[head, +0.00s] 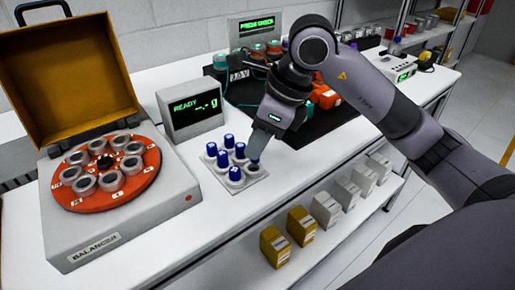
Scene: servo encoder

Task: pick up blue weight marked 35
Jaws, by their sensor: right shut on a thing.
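Several small weights with blue tops stand upright in a pale tray (222,185) on the white bench. They include a back weight (228,141), a left weight (211,149), a middle weight (222,159) and a front weight (235,174). My right gripper (254,158) points down at the tray's right side and is shut on a blue weight (253,165), partly hidden by the fingers. That weight is at its place in the tray; I cannot tell whether it is lifted. Number marks are too small to read. My left gripper is not in view.
An open balancer (130,225) with an orange disc (105,190) of grey cups stands left. A scale display (195,108) reads "READY". Behind my right arm are a dark mat (318,120) and orange items. Boxes (275,243) line the lower shelf.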

